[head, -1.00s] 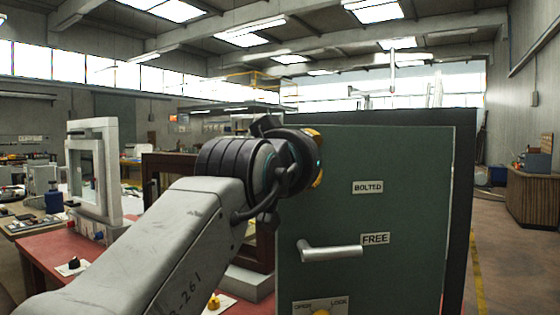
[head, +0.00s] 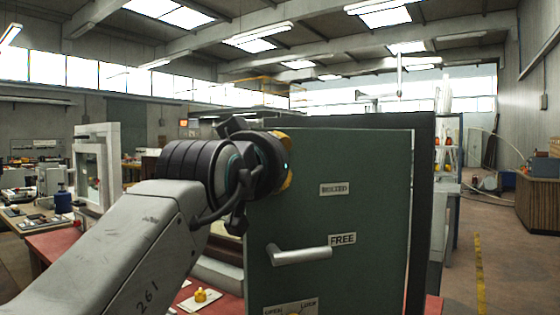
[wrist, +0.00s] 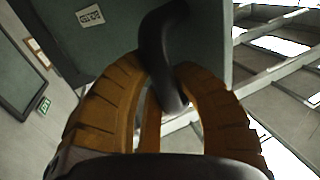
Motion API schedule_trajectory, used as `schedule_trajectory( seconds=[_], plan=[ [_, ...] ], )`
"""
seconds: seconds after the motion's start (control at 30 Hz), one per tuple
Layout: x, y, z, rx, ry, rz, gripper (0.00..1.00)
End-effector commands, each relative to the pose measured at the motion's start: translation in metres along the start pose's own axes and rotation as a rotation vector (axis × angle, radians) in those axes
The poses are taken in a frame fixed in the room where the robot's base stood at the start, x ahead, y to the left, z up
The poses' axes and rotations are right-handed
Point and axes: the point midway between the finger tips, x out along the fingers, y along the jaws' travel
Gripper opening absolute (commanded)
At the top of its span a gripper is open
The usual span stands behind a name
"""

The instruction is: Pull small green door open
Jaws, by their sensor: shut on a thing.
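The green door (head: 285,225) fills the middle of the head view, with a grey lever handle (head: 299,254) on its face. Labels reading BOLTED (head: 334,189) and FREE (head: 342,239) are above and beside the lever. My gripper (head: 286,160) is at the door's upper left, its fingers mostly hidden behind my wrist. In the wrist view, my orange fingers (wrist: 172,108) are closed around a dark curved handle (wrist: 157,50) that stands out from a green panel (wrist: 203,35). The handle's lower end is between the fingers.
A dark panel edge (head: 424,160) stands behind the door's right side. A white-framed window unit (head: 88,175) stands on a red-topped bench (head: 62,243) at left. A shelf (head: 447,195) is behind at right, and floor (head: 505,265) is open beyond it.

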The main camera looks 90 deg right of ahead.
Motion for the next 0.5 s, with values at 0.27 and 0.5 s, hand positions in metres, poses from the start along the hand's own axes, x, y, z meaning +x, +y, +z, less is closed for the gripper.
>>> schedule_trajectory(
  seconds=[0.27, 0.5],
  plan=[
    [-0.0023, -0.0011, -0.0034, 0.002, 0.008, -0.003, 0.36],
    [-0.001, -0.0007, -0.0015, 0.001, 0.004, -0.002, 0.55]
  ],
)
